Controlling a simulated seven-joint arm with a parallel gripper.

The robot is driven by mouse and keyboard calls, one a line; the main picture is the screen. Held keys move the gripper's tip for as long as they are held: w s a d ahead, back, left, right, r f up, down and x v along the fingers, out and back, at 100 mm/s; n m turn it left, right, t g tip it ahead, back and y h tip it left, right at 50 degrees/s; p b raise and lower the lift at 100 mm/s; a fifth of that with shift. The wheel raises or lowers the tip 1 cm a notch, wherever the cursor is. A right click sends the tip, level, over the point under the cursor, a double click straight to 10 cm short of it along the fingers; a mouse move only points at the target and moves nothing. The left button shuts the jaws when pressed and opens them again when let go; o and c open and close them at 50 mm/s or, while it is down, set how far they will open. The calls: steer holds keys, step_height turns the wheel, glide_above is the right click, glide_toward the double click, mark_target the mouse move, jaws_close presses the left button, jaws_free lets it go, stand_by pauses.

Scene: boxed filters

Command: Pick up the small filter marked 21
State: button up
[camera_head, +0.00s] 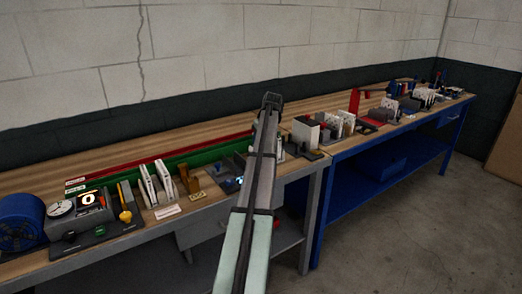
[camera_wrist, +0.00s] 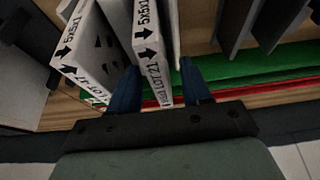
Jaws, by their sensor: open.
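In the wrist view, a thin white boxed filter printed "5x5x1" and "LOT 21" (camera_wrist: 152,52) stands on edge between the two blue fingers of my gripper (camera_wrist: 158,67). The fingers are open, one on each side of it. The left finger lies close to its face; I cannot tell if it touches. In the head view my arm crosses the middle of the bench, and the gripper's fingers cannot be made out.
Dark upright plates (camera_wrist: 236,25) stand right of the fingers in the wrist view. A green strip (camera_wrist: 275,88) runs along the wood. In the head view, white upright filters (camera_head: 147,186) stand left of my arm, and a white box (camera_head: 305,133) stands right of it.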

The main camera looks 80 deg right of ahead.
steer(key=shift+f, duration=0.15)
steer(key=shift+c, duration=0.2)
jaws_close()
stand_by(0.4)
